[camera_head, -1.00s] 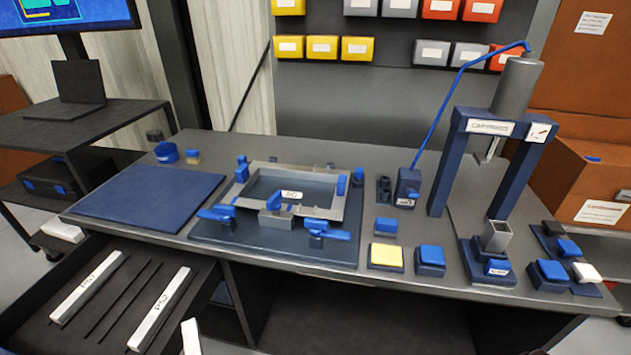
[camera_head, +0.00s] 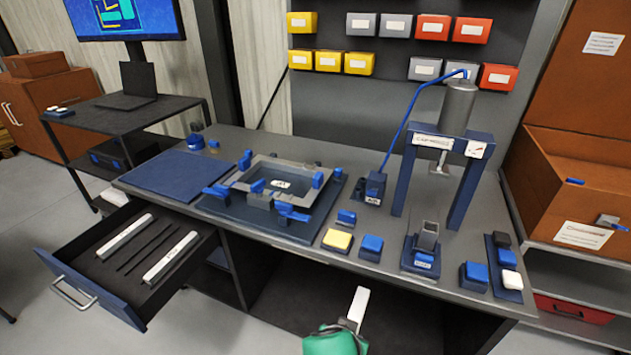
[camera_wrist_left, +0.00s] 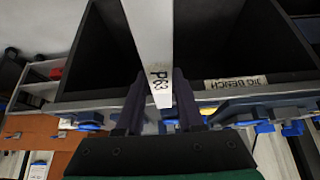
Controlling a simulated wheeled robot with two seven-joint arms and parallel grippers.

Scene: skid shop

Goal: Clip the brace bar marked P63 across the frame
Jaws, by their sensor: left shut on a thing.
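My left gripper (camera_head: 350,326) is at the bottom of the head view, in front of the bench. It is shut on the white brace bar (camera_head: 359,305), whose end sticks up from it. In the left wrist view the bar (camera_wrist_left: 148,45) is marked P63 and lies between the two dark fingers (camera_wrist_left: 158,105). The grey rectangular frame (camera_head: 298,206) sits on a dark blue fixture plate (camera_head: 232,211) on the bench, with several blue clamps around it. The gripper and bar are well apart from the frame. My right gripper is not in view.
An open drawer (camera_head: 88,291) at the left holds two white bars and thin dark rods. A blue mat (camera_head: 180,171) lies left of the fixture. A press (camera_head: 410,178), yellow button block (camera_head: 337,240) and blue blocks stand right. Floor before the bench is open.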

